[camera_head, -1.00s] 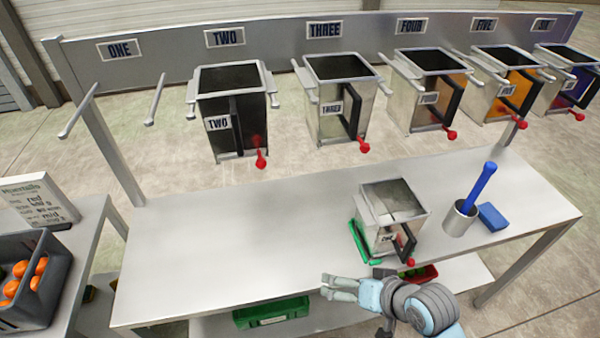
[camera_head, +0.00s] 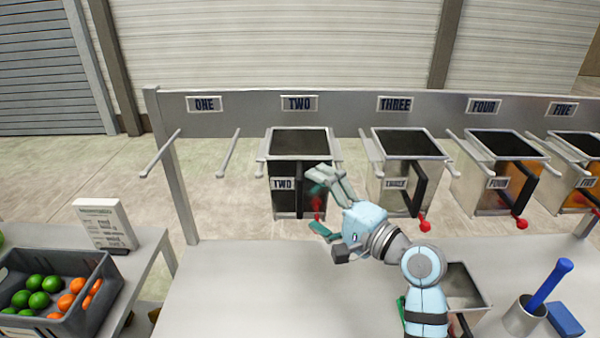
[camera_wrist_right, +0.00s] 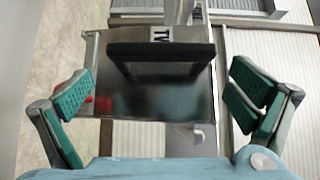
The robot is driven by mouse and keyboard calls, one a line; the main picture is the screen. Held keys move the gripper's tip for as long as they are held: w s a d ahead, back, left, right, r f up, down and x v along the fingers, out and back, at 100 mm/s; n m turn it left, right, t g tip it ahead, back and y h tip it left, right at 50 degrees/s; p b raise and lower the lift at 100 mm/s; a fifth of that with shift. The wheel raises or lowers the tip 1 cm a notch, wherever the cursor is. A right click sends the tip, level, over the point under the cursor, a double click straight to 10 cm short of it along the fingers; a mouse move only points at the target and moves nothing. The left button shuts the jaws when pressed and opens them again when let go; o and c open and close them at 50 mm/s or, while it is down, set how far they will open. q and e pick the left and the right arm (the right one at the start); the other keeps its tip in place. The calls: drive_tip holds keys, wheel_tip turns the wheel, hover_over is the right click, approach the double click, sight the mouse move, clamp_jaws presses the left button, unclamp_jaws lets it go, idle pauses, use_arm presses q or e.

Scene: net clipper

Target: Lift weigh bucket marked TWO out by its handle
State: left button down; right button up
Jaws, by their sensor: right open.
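The weigh bucket marked TWO (camera_head: 284,202) hangs on its rails under the TWO plate, upright, with a dark interior. Its black upright handle (camera_head: 300,186) is on the front face. In the right wrist view the handle (camera_wrist_right: 160,50) crosses the picture ahead of the fingers, with part of the TWO label above it. My right gripper (camera_head: 318,203) is open and empty, just in front of the bucket, its fingers spread to either side of the handle's line. It partly hides the bucket's right front and red knob. My left gripper is not in view.
Bucket THREE (camera_head: 392,196) hangs close on the right, with buckets FOUR (camera_head: 480,195) and FIVE (camera_head: 578,190) beyond. Slot ONE's rails are empty. A bucket (camera_head: 465,285) stands on the table behind my arm. A crate of fruit (camera_head: 95,310) is at left.

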drive_tip(key=shift+x, duration=1.25)
drive_tip(key=shift+a, duration=0.1)
drive_tip(key=shift+r, duration=0.1)
drive_tip(key=c, duration=1.6)
